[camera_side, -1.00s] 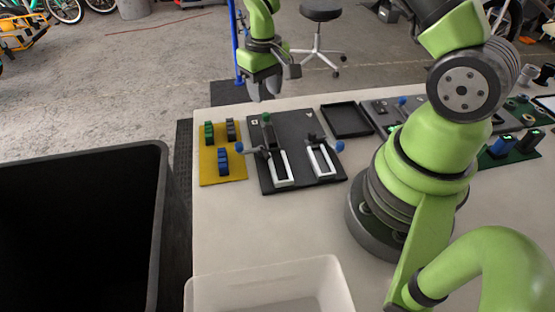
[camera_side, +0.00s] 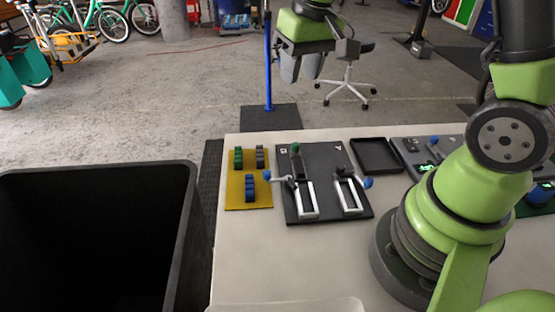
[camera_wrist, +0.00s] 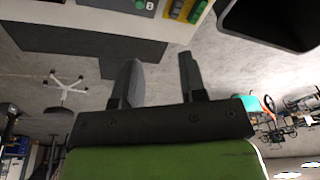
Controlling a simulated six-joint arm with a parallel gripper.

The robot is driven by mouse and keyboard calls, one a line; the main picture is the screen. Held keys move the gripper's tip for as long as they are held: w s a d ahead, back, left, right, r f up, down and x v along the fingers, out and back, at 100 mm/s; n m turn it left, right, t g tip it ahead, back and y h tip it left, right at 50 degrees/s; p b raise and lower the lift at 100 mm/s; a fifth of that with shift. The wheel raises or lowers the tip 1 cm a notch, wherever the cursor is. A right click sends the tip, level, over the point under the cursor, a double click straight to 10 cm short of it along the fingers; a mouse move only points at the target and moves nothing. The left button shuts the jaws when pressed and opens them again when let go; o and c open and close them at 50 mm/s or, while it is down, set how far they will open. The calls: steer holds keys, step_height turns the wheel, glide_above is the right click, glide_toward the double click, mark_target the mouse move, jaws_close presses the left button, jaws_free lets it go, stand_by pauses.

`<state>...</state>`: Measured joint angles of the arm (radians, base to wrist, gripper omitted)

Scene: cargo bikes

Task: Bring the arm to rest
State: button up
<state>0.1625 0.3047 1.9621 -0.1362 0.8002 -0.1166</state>
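My gripper (camera_side: 300,68) hangs in the air beyond the far edge of the table in the side view, above the floor and clear of everything. In the wrist view its two fingers (camera_wrist: 158,75) stand apart with nothing between them. The table (camera_side: 240,285) carries a dark board (camera_side: 328,206) with two lever fixtures. Left of that lies a yellow plate (camera_side: 234,198) holding green, grey and blue pieces.
A large black bin (camera_side: 183,250) stands left of the table. A black tray (camera_side: 376,155) and a grey panel (camera_side: 412,150) lie on the right. A blue pole (camera_side: 268,70) stands near my gripper. A wheeled stool (camera_side: 347,90) is behind.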

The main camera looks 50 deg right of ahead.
steer(key=s+a+r+t+y, duration=0.1)
steer(key=s+a+r+t, duration=0.1)
steer(key=s+r, duration=0.3)
steer(key=s+a+r+t, duration=0.3)
steer(key=s+a+r, duration=0.1)
steer(key=s, duration=0.6)
steer(key=shift+s+a+r+y, duration=0.35)
steer(key=shift+a+y, duration=0.05)
steer(key=shift+a, duration=0.05)
